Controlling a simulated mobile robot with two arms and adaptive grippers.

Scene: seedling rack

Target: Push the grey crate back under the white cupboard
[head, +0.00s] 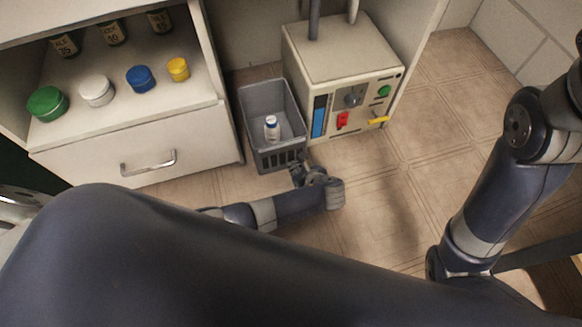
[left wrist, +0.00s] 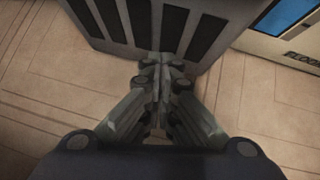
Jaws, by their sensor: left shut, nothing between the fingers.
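The grey crate (head: 247,110) stands on the tiled floor in the head view, between a white drawer unit and a beige machine. A small white bottle with a blue cap (head: 271,128) stands inside it. The white cupboard (head: 130,140) is the drawer unit at the left, with one closed drawer and a metal handle. My left gripper (head: 298,168) is shut and empty, low at the crate's near slotted wall. In the left wrist view, the shut fingertips (left wrist: 160,60) are at the base of the crate's slotted wall (left wrist: 150,25); whether they touch it I cannot tell. My right gripper does not show.
The beige machine (head: 345,75) with a blue panel, red switch and yellow lever stands close at the crate's right. Jars with coloured lids (head: 97,91) stand on the cupboard shelf. The floor (head: 400,180) at the right is clear.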

